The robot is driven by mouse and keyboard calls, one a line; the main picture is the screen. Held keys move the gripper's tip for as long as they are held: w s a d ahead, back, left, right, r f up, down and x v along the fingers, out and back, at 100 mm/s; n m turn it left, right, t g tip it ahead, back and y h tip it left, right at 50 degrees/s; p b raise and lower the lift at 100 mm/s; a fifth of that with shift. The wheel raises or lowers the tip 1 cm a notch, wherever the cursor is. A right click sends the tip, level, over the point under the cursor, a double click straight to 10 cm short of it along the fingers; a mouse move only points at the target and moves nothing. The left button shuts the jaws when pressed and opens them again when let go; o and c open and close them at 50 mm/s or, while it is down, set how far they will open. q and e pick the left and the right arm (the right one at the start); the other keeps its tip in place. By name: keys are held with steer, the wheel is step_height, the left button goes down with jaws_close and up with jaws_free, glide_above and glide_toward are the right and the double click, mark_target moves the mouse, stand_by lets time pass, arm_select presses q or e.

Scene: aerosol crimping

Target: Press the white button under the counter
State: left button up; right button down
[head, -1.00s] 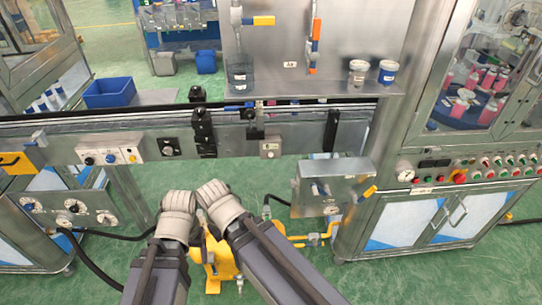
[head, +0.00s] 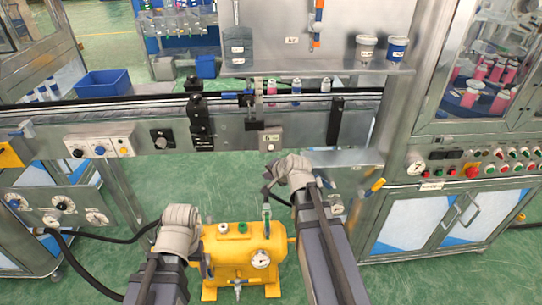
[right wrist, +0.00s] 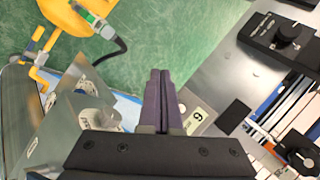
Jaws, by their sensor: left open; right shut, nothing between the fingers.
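A small pale box (head: 270,140) marked 6 is fixed to the metal front rail of the counter, right of centre in the head view, with a small round button low on its face. In the right wrist view, the box's label (right wrist: 199,122) shows beside my fingers; the button itself is not clear there. My right gripper (head: 288,168) is below this box in the head view, apart from it. Its fingers (right wrist: 158,85) are shut with nothing between them. My left gripper (head: 180,218) is open and empty, low and further left, beside the yellow tank.
A yellow tank (head: 238,250) with a gauge stands on the green floor between my arms. A metal box with valves (head: 345,172) hangs right of my right gripper. A knob panel (head: 98,146) and black clamps (head: 199,122) sit on the rail.

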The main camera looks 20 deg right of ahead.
mark_target(271, 147)
steer(key=shift+w+d+r+m+t, duration=0.1)
steer(key=shift+w+d+m+t, duration=0.15)
steer(key=shift+d, duration=0.35)
steer(key=shift+w+d+r+m+t, duration=0.1)
steer(key=shift+w+d+m+t, duration=0.1)
steer(key=shift+d+m, duration=0.25)
steer(key=shift+w+d+m+t, duration=0.15)
steer(key=shift+w+d+m, duration=0.05)
steer(key=shift+d, duration=0.5)
steer(key=shift+w, duration=0.15)
steer(key=w+d, duration=0.2)
steer(key=w, duration=0.6)
steer(key=shift+d, duration=0.2)
steer(key=shift+w, duration=0.15)
stand_by(0.6)
steer(key=shift+w+d, duration=0.1)
steer(key=shift+w, duration=0.25)
steer(key=shift+w+d, duration=0.15)
steer(key=shift+w, duration=0.25)
stand_by(0.7)
steer(key=shift+s, duration=0.1)
steer(key=shift+s+a, duration=0.25)
steer(key=shift+s, duration=0.5)
